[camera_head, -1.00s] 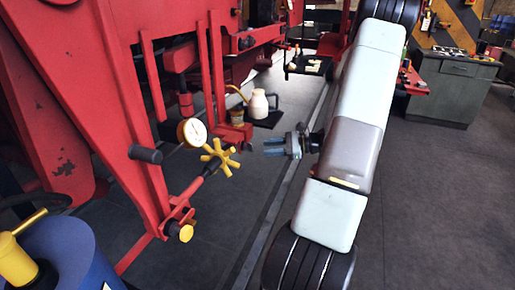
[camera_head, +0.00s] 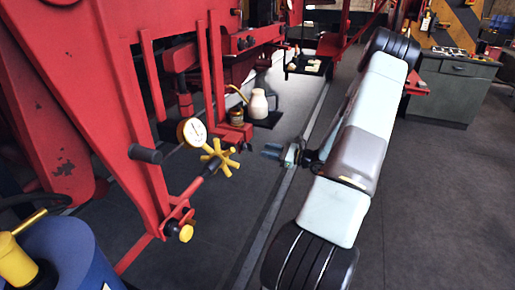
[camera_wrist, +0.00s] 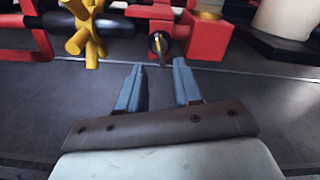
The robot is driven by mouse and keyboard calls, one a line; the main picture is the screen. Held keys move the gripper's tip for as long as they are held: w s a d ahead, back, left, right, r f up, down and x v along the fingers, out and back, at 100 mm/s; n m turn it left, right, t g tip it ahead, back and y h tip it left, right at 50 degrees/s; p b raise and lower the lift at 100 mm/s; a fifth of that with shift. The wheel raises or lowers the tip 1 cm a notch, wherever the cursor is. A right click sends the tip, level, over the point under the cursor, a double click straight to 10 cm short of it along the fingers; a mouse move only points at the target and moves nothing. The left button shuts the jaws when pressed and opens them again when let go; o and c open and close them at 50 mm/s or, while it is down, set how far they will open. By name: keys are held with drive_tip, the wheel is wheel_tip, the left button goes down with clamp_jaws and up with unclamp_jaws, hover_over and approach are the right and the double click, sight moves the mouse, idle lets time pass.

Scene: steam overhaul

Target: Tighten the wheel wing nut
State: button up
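A yellow star-shaped wheel (camera_head: 218,158) with several stubby spokes sits on a dark shaft beside a round white gauge (camera_head: 192,132), on the red machine. It appears to be the wheel wing nut. It also shows at the upper left of the wrist view (camera_wrist: 86,30). My gripper (camera_head: 270,151) is to the right of the wheel, apart from it, in the head view. In the wrist view its two blue-grey fingers (camera_wrist: 159,68) are spread with nothing between them. The wheel lies ahead and left of the fingers. Its rear side is hidden.
The red machine frame (camera_head: 130,120) fills the left. A red block with a dark ring (camera_wrist: 158,45) lies ahead of the fingers. A white bottle (camera_head: 258,103) stands behind the wheel. A blue drum (camera_head: 65,255) is at front left. Open floor (camera_head: 430,210) lies right.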

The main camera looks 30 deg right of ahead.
sight(248, 147)
drive_tip(key=x, duration=0.6)
drive_tip(key=shift+w+a, duration=0.15)
drive_tip(key=shift+w, duration=0.05)
clamp_jaws()
